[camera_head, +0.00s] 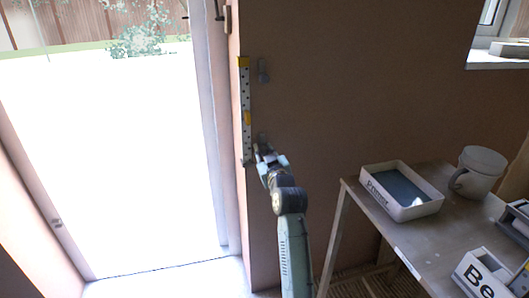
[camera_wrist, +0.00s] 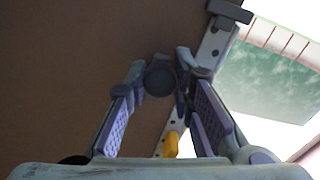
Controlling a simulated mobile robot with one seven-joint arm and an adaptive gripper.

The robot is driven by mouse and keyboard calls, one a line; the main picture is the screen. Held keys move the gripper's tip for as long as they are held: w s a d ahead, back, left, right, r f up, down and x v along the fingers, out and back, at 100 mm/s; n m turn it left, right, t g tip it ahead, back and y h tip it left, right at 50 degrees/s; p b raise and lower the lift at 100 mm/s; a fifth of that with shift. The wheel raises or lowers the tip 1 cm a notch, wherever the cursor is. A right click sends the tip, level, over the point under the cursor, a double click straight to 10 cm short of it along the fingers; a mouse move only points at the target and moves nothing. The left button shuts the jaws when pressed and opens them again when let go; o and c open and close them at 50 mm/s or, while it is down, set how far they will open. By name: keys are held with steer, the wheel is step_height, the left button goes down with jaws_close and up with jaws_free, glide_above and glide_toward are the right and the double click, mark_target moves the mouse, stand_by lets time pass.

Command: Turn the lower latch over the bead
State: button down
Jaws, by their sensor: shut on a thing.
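The bead (camera_head: 246,140) is a pale perforated strip standing upright along the edge of the door opening. It also shows in the wrist view (camera_wrist: 212,48), running diagonally. The lower latch (camera_head: 263,137) is a small grey piece on the wall just right of the bead, partly hidden by my gripper. In the wrist view, its dark round part (camera_wrist: 159,76) sits between my fingertips. My gripper (camera_head: 266,151) is shut on it. I cannot tell clearly how far the latch is turned. The upper latch (camera_head: 262,70) is on the wall, right of the bead's upper part.
A table (camera_head: 403,238) at right bears a tray marked Primer (camera_head: 417,210), a pale mug (camera_head: 481,172) and a marked box (camera_head: 483,275). The bright door opening (camera_head: 110,150) is at left. The wall above the table is clear.

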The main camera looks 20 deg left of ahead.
steer(key=n+b, duration=0.1)
steer(key=b, duration=0.1)
steer(key=n+b, duration=0.2)
steer(key=shift+f+n+b, duration=0.25)
steer(key=shift+n+b, duration=0.05)
steer(key=shift+b, duration=0.1)
steer(key=n+b, duration=0.4)
steer(key=shift+n, duration=0.3)
steer(key=n+b, duration=0.4)
steer(key=n, duration=0.1)
steer(key=shift+r+n+b, duration=0.1)
steer(key=shift+n+b, duration=0.7)
steer(key=shift+n, duration=1.6)
steer(key=shift+a, duration=0.1)
steer(key=c, duration=1.4)
jaws_free()
